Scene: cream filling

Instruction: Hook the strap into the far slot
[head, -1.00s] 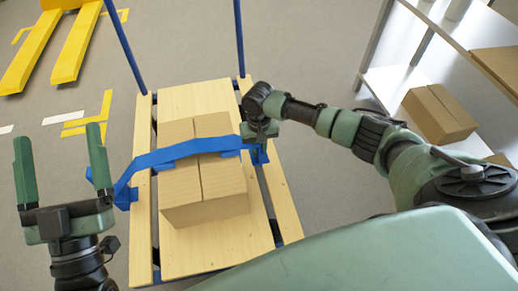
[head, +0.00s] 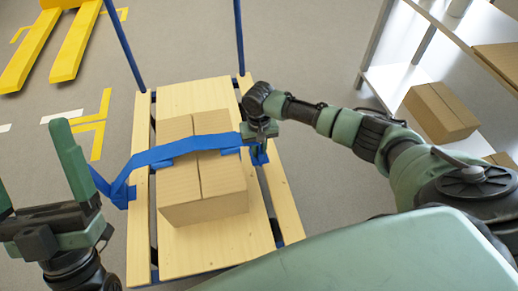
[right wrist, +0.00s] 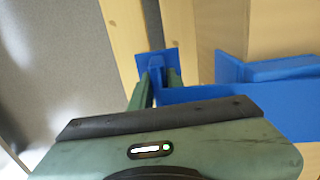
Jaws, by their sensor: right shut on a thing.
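The blue strap (head: 170,152) crosses over a cardboard box (head: 203,185) on a wooden slatted cart deck (head: 190,255). Its left part hangs over the left plank. My right gripper (head: 260,146) is shut on the strap's right end, at the gap beside the right plank. In the right wrist view the fingers close around a blue end piece (right wrist: 156,62) by the dark slot (right wrist: 153,20), and the strap (right wrist: 250,103) runs off right. Whether the end sits in the slot is unclear. My left gripper (head: 30,155) is open and empty, left of the cart.
Two blue posts (head: 122,45) rise at the cart's far end. A shelf rack (head: 395,75) with cardboard boxes (head: 441,110) stands at the right. Yellow forks (head: 75,45) lie at the far left.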

